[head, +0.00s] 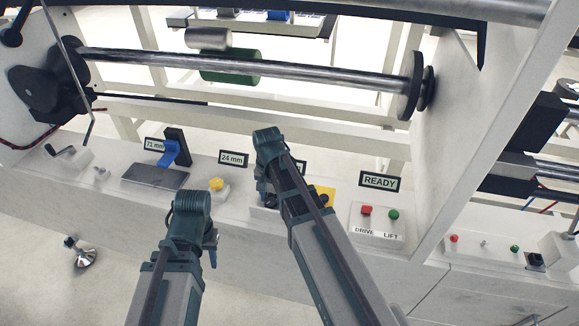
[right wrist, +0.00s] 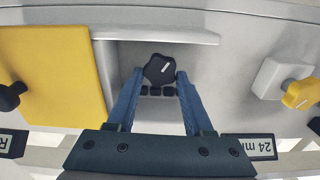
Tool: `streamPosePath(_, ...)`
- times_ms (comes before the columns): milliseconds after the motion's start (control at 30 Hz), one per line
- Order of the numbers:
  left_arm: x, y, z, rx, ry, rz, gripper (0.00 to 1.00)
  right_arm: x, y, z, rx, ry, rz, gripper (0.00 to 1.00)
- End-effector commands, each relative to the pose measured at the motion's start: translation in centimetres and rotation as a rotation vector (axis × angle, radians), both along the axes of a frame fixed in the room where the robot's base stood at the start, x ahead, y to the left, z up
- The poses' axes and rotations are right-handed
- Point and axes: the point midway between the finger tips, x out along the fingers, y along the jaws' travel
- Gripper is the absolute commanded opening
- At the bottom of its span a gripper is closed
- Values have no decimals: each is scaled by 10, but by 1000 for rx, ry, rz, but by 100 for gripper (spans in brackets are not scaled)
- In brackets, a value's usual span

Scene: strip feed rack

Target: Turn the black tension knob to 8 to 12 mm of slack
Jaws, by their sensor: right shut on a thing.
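The black tension knob (right wrist: 158,70) with a white pointer line sits in a grey recess in the right wrist view. My right gripper (right wrist: 159,80) has its two blue fingers on either side of it, shut on it. In the head view my right gripper (head: 266,190) reaches down to the panel, and its arm hides the knob. A 24 mm display (head: 233,158) stands left of it and shows upside down in the right wrist view (right wrist: 249,147). My left gripper (head: 211,247) hangs in front of the panel; its finger opening is not clear.
A yellow knob (head: 217,184) stands left of my right gripper. A yellow plate (head: 324,196) with a black knob is to the right. A 71 mm display (head: 155,144), blue lever (head: 168,153), READY sign (head: 380,181) and red (head: 366,210) and green (head: 393,215) buttons line the panel.

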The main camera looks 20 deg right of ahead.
Motion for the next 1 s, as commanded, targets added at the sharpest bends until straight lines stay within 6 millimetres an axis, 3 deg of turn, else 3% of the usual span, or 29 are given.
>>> streamPosePath(567,0,0,0,0,0,0,40,-1,0,0,1,1,-1,7)
streamPosePath(600,0,0,0,0,0,0,40,-1,0,0,1,1,-1,59)
streamPosePath(1000,0,0,5,0,0,0,40,0,0,5,0,0,-1,62)
